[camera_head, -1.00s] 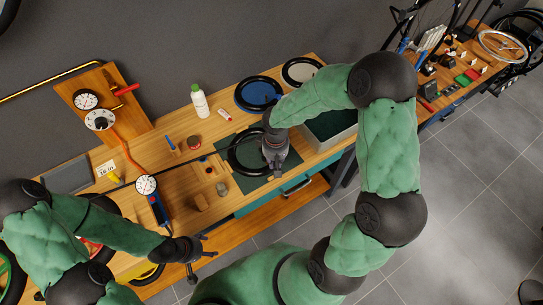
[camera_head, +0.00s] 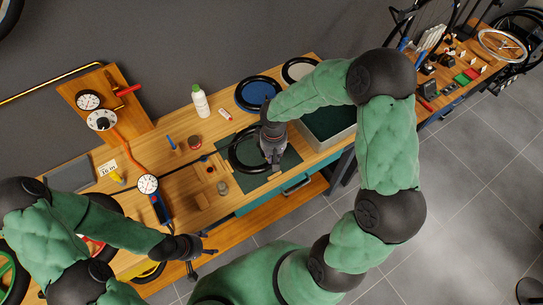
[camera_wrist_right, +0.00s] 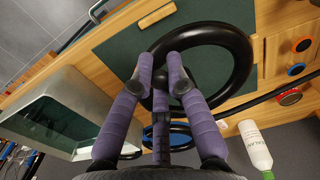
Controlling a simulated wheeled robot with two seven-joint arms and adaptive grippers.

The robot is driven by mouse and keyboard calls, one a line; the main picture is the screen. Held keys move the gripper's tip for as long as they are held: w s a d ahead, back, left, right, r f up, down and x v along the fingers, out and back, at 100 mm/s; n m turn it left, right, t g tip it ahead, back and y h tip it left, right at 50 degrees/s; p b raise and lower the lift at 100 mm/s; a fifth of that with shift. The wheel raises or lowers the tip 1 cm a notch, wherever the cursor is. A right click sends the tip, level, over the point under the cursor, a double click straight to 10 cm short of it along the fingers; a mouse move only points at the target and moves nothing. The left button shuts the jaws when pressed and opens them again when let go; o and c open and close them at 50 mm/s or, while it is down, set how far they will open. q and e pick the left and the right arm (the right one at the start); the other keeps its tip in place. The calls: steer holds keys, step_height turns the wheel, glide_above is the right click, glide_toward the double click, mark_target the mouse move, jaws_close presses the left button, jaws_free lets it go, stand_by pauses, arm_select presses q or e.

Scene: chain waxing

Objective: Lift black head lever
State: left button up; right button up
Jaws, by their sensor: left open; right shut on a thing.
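A black tyre-like ring (camera_head: 238,162) lies on a dark green mat (camera_head: 288,160) on the bench. My right gripper (camera_head: 273,165) reaches down onto the ring's right side. In the right wrist view the ring (camera_wrist_right: 243,62) passes by the purple fingers, which are closed together at its edge (camera_wrist_right: 161,75). They grip a small dark thing there; the fingers cover most of it, and I cannot make out a separate black head lever. My left gripper (camera_head: 204,257) is open and empty, in front of the bench's near edge at the lower left.
A grey bin (camera_head: 330,130) stands right of the mat. A white bottle (camera_head: 200,102), a blue disc in a black ring (camera_head: 258,92) and a red tin (camera_head: 194,142) are behind it. A dial gauge (camera_head: 148,184) with a red hose lies left.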

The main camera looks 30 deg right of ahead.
steer(key=shift+w+r, duration=0.15)
steer(key=shift+w+a+r+p, duration=0.1)
steer(key=shift+w+r+p, duration=0.2)
steer(key=shift+w+r, duration=0.15)
steer(key=shift+f, duration=0.1)
steer(key=o, duration=0.9)
